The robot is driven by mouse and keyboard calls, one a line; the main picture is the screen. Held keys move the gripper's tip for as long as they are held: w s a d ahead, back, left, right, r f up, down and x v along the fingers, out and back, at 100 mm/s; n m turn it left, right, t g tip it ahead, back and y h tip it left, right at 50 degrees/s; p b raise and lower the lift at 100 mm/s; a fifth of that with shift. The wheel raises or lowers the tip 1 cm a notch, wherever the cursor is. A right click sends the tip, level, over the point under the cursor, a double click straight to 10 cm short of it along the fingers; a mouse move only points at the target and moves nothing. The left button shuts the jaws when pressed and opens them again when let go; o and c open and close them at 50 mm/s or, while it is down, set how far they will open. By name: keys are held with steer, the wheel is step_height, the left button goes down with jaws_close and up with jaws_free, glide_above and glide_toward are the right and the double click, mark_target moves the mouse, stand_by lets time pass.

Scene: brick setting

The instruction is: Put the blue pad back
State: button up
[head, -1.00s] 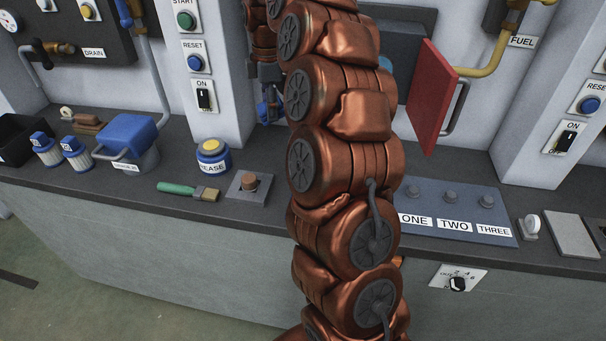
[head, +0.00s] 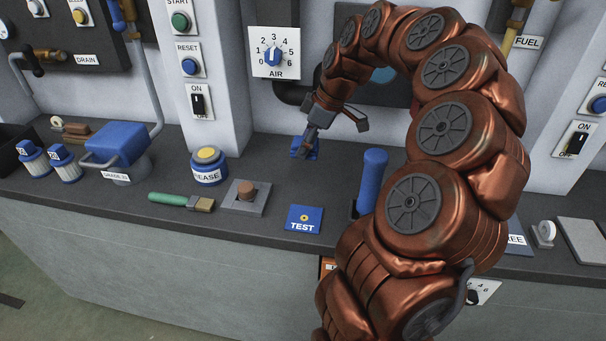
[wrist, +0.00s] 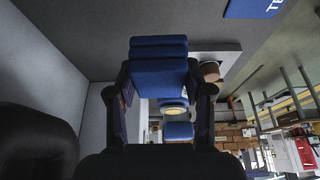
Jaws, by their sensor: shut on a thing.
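My gripper (head: 309,138) is at the back of the counter, below the AIR dial, shut on the blue pad (head: 304,149). In the wrist view the pad (wrist: 158,70) is a ribbed blue block between the two dark fingers of my gripper (wrist: 163,88). I cannot tell whether the pad touches the counter. A flat blue plate marked TEST (head: 304,219) lies on the counter nearer the front edge. Its corner also shows at the top right of the wrist view (wrist: 256,8).
An upright blue handle (head: 372,180) stands right of the TEST plate, close to my arm. A plate with a brown knob (head: 246,192), a grease tin (head: 209,167) and a green-handled brush (head: 182,201) are to the left. The AIR dial (head: 273,54) is on the wall behind.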

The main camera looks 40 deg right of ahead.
mark_target(318, 148)
steer(key=shift+f+p, duration=0.55)
steer(key=shift+f, duration=3.65)
steer(key=o, duration=1)
steer(key=b+v, duration=0.1)
steer(key=v, duration=1.1)
